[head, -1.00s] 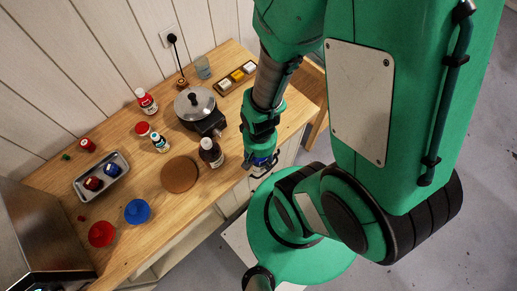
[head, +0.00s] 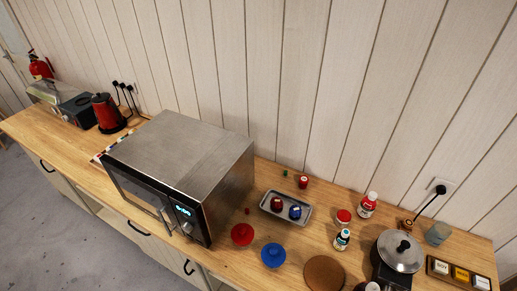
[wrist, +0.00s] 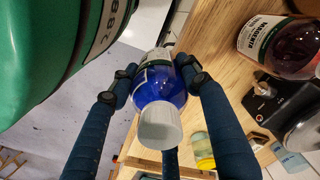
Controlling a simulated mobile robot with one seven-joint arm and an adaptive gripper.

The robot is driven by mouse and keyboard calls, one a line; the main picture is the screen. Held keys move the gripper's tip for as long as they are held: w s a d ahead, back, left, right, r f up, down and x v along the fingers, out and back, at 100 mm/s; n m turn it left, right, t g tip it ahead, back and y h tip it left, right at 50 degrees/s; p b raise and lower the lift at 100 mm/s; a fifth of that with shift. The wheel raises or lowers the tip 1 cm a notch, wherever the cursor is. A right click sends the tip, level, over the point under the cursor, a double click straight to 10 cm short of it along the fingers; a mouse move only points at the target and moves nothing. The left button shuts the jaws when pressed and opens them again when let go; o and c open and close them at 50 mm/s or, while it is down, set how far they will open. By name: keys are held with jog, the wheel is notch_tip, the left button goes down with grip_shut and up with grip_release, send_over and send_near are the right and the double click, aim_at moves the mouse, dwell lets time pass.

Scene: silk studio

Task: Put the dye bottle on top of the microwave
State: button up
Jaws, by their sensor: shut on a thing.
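My gripper (wrist: 158,88) shows only in the wrist view, with its dark blue fingers shut on a bottle of blue dye (wrist: 158,92). The bottle has a white cap facing the wrist camera and a partly hidden label. It is held beside the wooden counter's edge, with grey floor behind. The microwave (head: 180,150) stands on the counter in the head view, left of centre. It is a steel box with a dark front and a lit blue display. Its flat top is bare.
Right of the microwave are a grey tray (head: 271,210) with small jars, a red bowl (head: 242,235), a blue bowl (head: 273,256), small bottles and a lidded pot (head: 399,252). A red kettle (head: 106,112) stands left. A magenta-labelled bottle (wrist: 280,45) is near my gripper.

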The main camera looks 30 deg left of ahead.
jog(key=shift+r, duration=0.1)
notch_tip(320, 180, up, 35)
jog(key=w+a+r+n+p, duration=0.1)
jog(key=w+a+r+n, duration=0.3)
jog(key=w+a, duration=0.55)
jog(key=w+a+r+n+p, duration=0.1)
jog(key=w+a+r+n, duration=0.4)
jog(key=w, duration=0.8)
jog(key=w+a+f+n+p, duration=0.15)
jog(key=w+a, duration=0.35)
jog(key=a, duration=1.2)
jog(key=w+a+f+n+p, duration=0.1)
jog(key=w+a+n, duration=0.3)
jog(key=a, duration=1.2)
jog(key=s+a+f+n, duration=0.2)
jog(key=s+a+f, duration=0.1)
jog(key=a, duration=0.8)
jog(key=s+a+f+n+p, duration=0.15)
jog(key=s+a, duration=0.25)
jog(key=a, duration=0.6)
jog(key=s+a+f+n+b, duration=0.1)
jog(key=s+a+f+n, duration=0.15)
jog(key=a, duration=0.85)
jog(key=shift+m, duration=0.45)
jog(key=shift+s+d+f, duration=0.1)
jog(key=shift+d+f, duration=0.1)
jog(key=shift+f, duration=1.15)
jog(key=shift+s+d+f, duration=0.1)
jog(key=shift+d+f, duration=0.1)
jog(key=shift+f, duration=1.15)
